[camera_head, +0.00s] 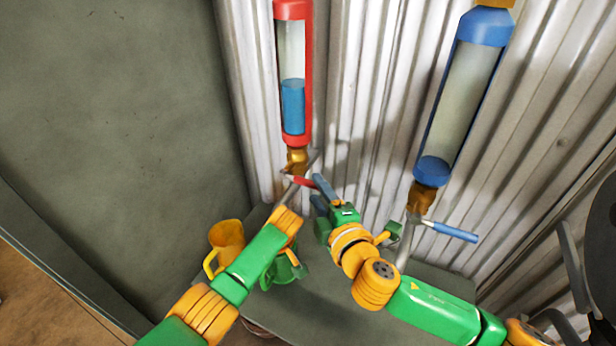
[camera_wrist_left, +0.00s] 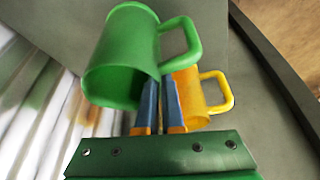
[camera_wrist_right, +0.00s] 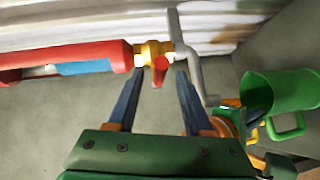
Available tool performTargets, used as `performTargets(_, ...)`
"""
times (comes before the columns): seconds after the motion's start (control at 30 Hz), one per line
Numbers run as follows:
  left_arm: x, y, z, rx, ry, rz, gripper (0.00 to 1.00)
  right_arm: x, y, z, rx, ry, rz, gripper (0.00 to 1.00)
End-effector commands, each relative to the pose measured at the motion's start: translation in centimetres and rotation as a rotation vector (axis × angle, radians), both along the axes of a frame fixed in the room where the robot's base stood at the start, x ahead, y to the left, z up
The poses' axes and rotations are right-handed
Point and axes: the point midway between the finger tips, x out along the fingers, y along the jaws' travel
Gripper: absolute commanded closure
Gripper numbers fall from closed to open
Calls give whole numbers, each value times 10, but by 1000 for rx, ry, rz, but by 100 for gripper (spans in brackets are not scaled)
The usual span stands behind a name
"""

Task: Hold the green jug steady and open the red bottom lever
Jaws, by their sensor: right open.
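The red-banded tube (camera_head: 293,40) holds blue liquid and has a brass valve (camera_head: 296,160) at its bottom. The red lever (camera_head: 303,182) sticks out of this valve. My right gripper (camera_head: 320,190) is open beside the lever. In the right wrist view the red lever (camera_wrist_right: 160,68) shows nearly end-on, just beyond and between the open fingertips (camera_wrist_right: 157,82). The green jug (camera_wrist_left: 118,60) is at my left gripper (camera_wrist_left: 160,90), whose fingers are close together at the jug's handle side. Their tips are partly hidden. In the head view my left arm mostly hides the jug (camera_head: 284,270).
A grey spout pipe (camera_wrist_right: 188,55) runs beside the valve, close to the right fingers. A yellow jug (camera_head: 228,237) stands left of the green one. A blue-banded tube (camera_head: 465,80) with a blue lever (camera_head: 452,232) is to the right. Corrugated metal (camera_head: 370,80) stands behind.

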Motion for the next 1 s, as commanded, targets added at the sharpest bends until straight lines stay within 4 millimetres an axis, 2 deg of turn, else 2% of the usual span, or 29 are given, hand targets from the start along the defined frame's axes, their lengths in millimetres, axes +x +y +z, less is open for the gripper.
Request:
performTargets(0.1,0,0,0,0,0,0,100,26,10,-3,0,-1,-1,49)
performTargets(0.3,0,0,0,0,0,0,100,53,21,-7,2,1,-1,49)
performTargets(0.67,0,0,0,0,0,0,100,59,23,-9,2,2,-1,49)
performTargets(0.83,0,0,0,0,0,0,100,59,23,-9,2,2,-1,95)
performTargets(0.87,0,0,0,0,0,0,100,59,23,-9,2,2,-1,100)
performTargets(1.0,0,0,0,0,0,0,100,58,23,-9,2,2,-1,100)
